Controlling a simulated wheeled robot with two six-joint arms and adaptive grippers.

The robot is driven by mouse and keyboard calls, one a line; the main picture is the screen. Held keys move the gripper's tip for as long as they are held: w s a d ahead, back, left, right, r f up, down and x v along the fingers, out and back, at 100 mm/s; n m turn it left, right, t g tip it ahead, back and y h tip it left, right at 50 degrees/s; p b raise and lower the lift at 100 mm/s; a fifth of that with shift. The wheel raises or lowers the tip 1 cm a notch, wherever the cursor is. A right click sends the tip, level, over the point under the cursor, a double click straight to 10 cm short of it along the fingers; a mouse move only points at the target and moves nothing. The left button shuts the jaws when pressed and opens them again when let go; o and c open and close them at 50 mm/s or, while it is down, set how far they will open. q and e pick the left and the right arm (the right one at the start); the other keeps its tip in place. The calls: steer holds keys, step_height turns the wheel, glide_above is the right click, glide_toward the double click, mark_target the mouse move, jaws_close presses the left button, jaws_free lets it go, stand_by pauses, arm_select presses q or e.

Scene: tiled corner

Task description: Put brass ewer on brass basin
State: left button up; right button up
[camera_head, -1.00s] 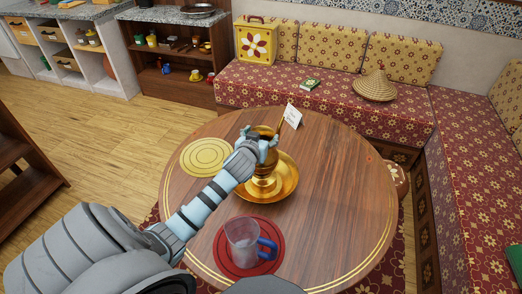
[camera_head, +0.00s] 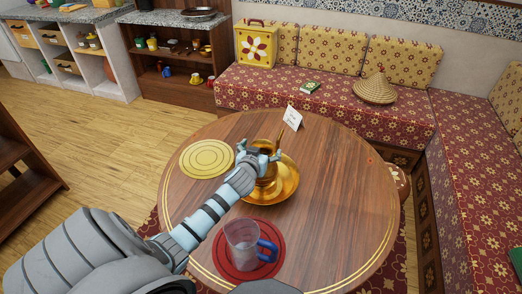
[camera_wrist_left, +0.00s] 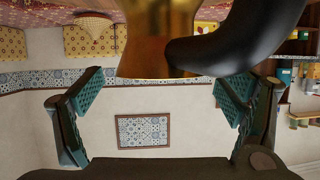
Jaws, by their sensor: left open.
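The brass ewer (camera_head: 268,172) appears upright within the brass basin (camera_head: 289,186) on the round table, partly hidden by my left gripper (camera_head: 258,151). Its base is hidden, so I cannot see the contact directly. The left gripper is open at the ewer's upper part, on its near left side. In the left wrist view, the ewer (camera_wrist_left: 150,40) and its dark handle (camera_wrist_left: 215,50) are close at the top, and the spread fingers (camera_wrist_left: 158,92) have nothing clamped between them. My right gripper is not in view.
A clear jug (camera_head: 243,246) with a blue handle stands on a red round mat (camera_head: 234,272) near the front. A yellow round mat (camera_head: 207,159) lies left of the basin, and a white card (camera_head: 292,118) stands behind it. The table's right side is clear.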

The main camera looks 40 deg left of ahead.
arm_select(q)
steer(key=p+v, duration=0.2)
steer(key=v, duration=1)
